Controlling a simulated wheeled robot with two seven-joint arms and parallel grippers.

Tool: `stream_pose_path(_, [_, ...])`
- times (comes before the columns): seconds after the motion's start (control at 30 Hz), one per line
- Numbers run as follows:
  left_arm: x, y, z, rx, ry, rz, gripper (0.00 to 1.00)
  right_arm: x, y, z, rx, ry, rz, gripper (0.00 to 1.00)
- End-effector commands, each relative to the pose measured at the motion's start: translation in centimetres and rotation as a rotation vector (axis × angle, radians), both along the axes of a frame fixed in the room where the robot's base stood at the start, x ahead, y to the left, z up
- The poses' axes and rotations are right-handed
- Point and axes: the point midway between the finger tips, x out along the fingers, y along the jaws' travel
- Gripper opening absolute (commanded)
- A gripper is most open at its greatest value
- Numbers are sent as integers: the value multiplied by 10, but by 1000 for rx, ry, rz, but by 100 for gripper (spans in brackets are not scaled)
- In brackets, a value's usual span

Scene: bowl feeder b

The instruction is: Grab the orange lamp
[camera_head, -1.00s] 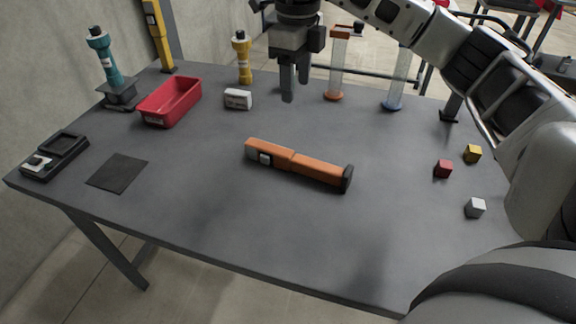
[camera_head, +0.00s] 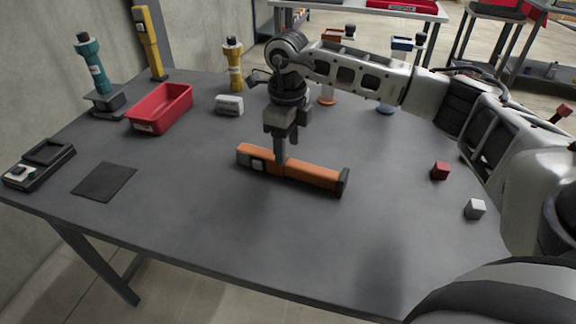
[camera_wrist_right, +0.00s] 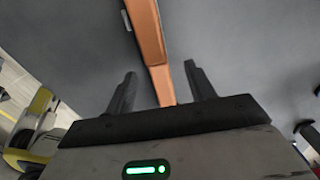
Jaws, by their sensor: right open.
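The orange lamp (camera_head: 310,173) is a long bar with a dark end cap, lying on the grey table near its middle. My right gripper (camera_head: 281,160) points down over the lamp, left of its middle, in the head view. In the right wrist view the lamp (camera_wrist_right: 148,40) runs between the two spread fingers of my right gripper (camera_wrist_right: 160,85). The fingers are apart, and I cannot tell whether they touch the lamp. My left gripper is in neither view.
A red bin (camera_head: 160,108), a white box (camera_head: 229,105) and a teal lamp (camera_head: 93,68) stand at the back left. A dark mat (camera_head: 104,181) lies at the left. A red cube (camera_head: 440,170) and a white cube (camera_head: 475,209) sit at the right. The table's front is clear.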

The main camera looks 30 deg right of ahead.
Motion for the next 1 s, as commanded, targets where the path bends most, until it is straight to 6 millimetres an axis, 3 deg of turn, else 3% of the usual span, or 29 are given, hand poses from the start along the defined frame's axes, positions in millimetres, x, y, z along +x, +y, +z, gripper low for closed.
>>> stream_pose_path(0.3, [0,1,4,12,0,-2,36,-5,2,-43,0,2,-1,55])
stream_pose_path(0.6, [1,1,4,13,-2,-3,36,-5,2,-49,-1,1,0,55])
stream_pose_path(0.67, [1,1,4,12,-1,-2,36,-5,2,-49,-1,1,0,41])
stream_pose_path(0.8, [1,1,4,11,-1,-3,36,-5,2,-49,-1,1,0,2])
stream_pose_path(1.0, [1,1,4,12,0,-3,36,-5,2,-48,1,-1,-1,0])
